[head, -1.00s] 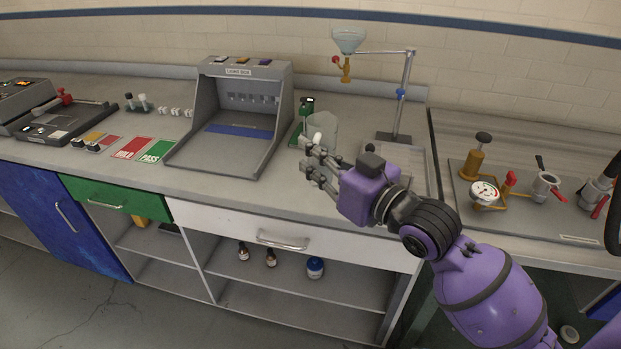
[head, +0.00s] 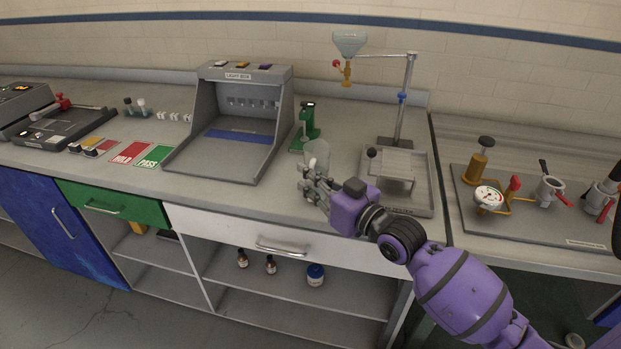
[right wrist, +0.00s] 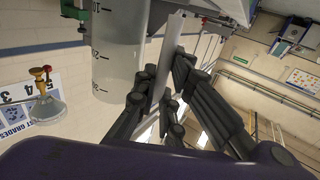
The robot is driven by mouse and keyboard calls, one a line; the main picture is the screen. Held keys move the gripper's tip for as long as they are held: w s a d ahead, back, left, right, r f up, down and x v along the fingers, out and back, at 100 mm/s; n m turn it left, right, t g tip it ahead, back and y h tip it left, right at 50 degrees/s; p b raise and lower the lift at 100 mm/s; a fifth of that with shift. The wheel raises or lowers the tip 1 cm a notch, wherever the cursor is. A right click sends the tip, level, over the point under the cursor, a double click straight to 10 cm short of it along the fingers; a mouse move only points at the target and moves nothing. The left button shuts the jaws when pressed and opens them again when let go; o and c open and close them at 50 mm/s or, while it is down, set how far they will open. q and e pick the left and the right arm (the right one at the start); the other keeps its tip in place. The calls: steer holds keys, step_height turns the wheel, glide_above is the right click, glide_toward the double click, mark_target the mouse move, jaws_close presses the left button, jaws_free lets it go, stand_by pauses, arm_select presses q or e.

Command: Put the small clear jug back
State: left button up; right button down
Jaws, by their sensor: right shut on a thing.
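The small clear jug (head: 317,153) is in front of the green device, between the light box and the grey drip tray. My right gripper (head: 313,182) is shut on it from the front. In the right wrist view the jug (right wrist: 118,50) is see-through with grey graduation marks, and the fingers (right wrist: 162,100) close around its pale upright handle (right wrist: 168,62). I cannot tell whether the jug's base touches the bench. My left gripper is not in view.
The light box (head: 190,160) stands to the left and the green device (head: 307,128) just behind the jug. A drip tray (head: 425,190) with a funnel stand (head: 405,100) is to the right. A gauge panel (head: 530,225) lies farther right. Bare bench (head: 260,205) lies left of the gripper.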

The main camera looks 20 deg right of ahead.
steer(key=shift+r, duration=0.1)
steer(key=c, duration=2.2)
jaws_free()
steer(key=shift+f, duration=0.25)
steer(key=o, duration=0.4)
steer(key=shift+c, duration=0.2)
